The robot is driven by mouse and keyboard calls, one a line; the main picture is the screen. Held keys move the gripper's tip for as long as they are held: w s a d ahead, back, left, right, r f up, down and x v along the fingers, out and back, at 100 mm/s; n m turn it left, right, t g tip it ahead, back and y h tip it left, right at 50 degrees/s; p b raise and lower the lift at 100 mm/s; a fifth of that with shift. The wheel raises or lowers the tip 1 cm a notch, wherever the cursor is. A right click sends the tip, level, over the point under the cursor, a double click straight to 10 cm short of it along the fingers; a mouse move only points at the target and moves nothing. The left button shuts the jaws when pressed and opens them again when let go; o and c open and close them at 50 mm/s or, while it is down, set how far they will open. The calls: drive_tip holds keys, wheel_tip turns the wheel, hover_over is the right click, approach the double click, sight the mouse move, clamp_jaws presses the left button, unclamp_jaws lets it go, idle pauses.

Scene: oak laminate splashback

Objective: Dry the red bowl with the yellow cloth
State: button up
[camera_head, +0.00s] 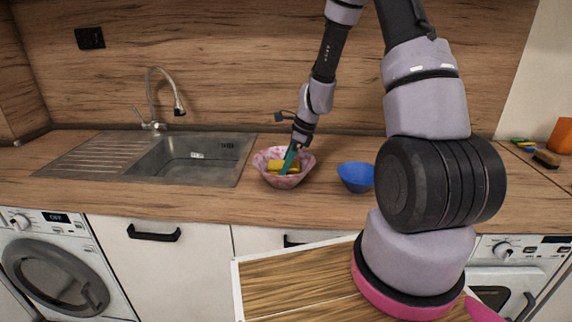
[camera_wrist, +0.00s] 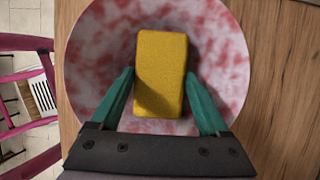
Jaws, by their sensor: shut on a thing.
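The red bowl (camera_head: 283,181), mottled red and white, stands on the wooden counter just right of the sink. In the wrist view its inside (camera_wrist: 95,62) fills most of the picture. The yellow cloth (camera_head: 276,165) looks like a thick block and is inside the bowl; it also shows in the wrist view (camera_wrist: 160,62). My gripper (camera_head: 287,162) reaches down into the bowl. Its green fingers (camera_wrist: 160,74) are on either side of the cloth, shut on it. Whether the cloth's underside touches the bowl is hidden.
A blue bowl (camera_head: 353,178) stands close to the right, partly behind my arm. The steel sink (camera_head: 185,160) with its tap (camera_head: 150,124) is to the left. A brush (camera_head: 546,159) and an orange object (camera_head: 561,136) lie far right. The counter's front edge is near the bowl.

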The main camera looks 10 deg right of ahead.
drive_tip(key=shift+s, duration=0.15)
drive_tip(key=shift+s+a+r, duration=0.1)
drive_tip(key=shift+s+a, duration=0.05)
drive_tip(key=shift+s, duration=0.3)
drive_tip(key=shift+s+a+r, duration=0.1)
drive_tip(key=shift+s+a, duration=0.05)
drive_tip(key=shift+s, duration=0.25)
drive_tip(key=shift+f, duration=0.1)
drive_tip(key=shift+w, duration=0.1)
drive_tip(key=shift+w+d, duration=0.3)
drive_tip(key=shift+w, duration=0.6)
drive_tip(key=shift+s, duration=0.1)
drive_tip(key=shift+s+a, duration=0.3)
drive_tip(key=shift+s, duration=0.55)
